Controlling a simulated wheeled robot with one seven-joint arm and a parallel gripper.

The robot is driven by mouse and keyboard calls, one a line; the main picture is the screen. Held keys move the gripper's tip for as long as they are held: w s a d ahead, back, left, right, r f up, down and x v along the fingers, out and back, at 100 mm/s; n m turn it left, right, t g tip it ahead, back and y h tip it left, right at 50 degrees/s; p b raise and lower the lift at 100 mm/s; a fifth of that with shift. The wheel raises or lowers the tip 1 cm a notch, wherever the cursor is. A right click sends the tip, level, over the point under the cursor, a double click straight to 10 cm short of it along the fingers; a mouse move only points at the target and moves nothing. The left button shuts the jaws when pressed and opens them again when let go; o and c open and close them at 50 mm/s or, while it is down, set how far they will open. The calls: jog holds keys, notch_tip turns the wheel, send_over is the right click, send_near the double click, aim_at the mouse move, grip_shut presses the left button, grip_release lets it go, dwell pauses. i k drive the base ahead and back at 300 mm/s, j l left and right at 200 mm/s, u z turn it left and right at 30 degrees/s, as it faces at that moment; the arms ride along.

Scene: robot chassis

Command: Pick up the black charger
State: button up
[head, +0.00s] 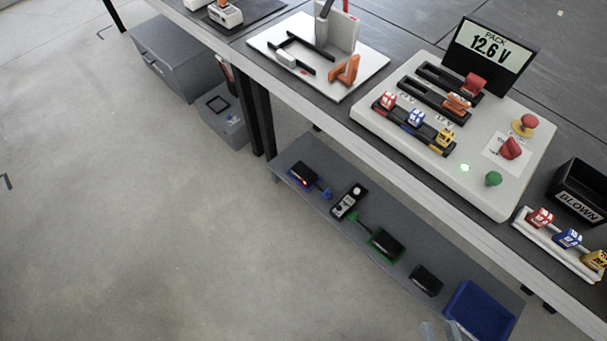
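Several dark devices lie in a row on the grey lower shelf under the bench. A plain black box (425,281) lies near the shelf's right end, just left of a blue tray. A black box with green edging and a green plug (385,245) lies to its left. A black box with blue edging, a blue plug and a small red light (303,173) lies at the shelf's left end. I cannot tell for sure which one is the black charger. Two pale shapes at the bottom edge may be the tips of my gripper (442,332); they touch no device visibly.
A black handheld unit (348,201) lies between the blue-edged and green-edged boxes. The blue tray (480,312) sits at the shelf's right end. The bench top (400,140) overhangs the shelf, with a "12.6 V" panel above. Dark legs stand left; the floor in front is clear.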

aim_at(302, 172)
jog(key=i+j, duration=0.45)
jog(key=i, duration=0.2)
jog(key=i+j, duration=0.5)
jog(key=i, duration=0.1)
